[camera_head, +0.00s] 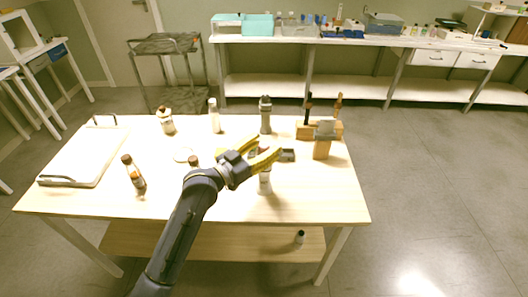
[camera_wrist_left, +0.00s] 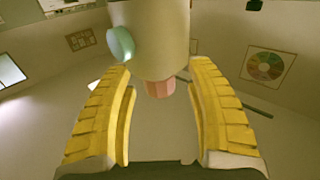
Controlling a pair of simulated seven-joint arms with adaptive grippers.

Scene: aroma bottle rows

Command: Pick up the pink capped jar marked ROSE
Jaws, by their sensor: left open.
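A pale cream jar (camera_wrist_left: 152,45) with a pink cap (camera_wrist_left: 160,89) shows in the left wrist view, cap end down in that picture. A teal oval marks its side; I cannot read ROSE on it. In the head view a pale jar body (camera_head: 265,183) shows just below my left gripper's yellow fingers, which hide its upper part. My left gripper (camera_head: 262,155) is open over the table. In the wrist view its fingers (camera_wrist_left: 162,85) stand on either side of the pink cap, with gaps on both sides. My right gripper is not in view.
The light wooden table (camera_head: 320,195) also bears a white tray (camera_head: 82,158), a brown bottle (camera_head: 134,172), a brown-capped jar (camera_head: 166,122), a white bottle (camera_head: 214,116), a grey-capped bottle (camera_head: 265,116) and a wooden block (camera_head: 322,147). The table's front right is clear.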

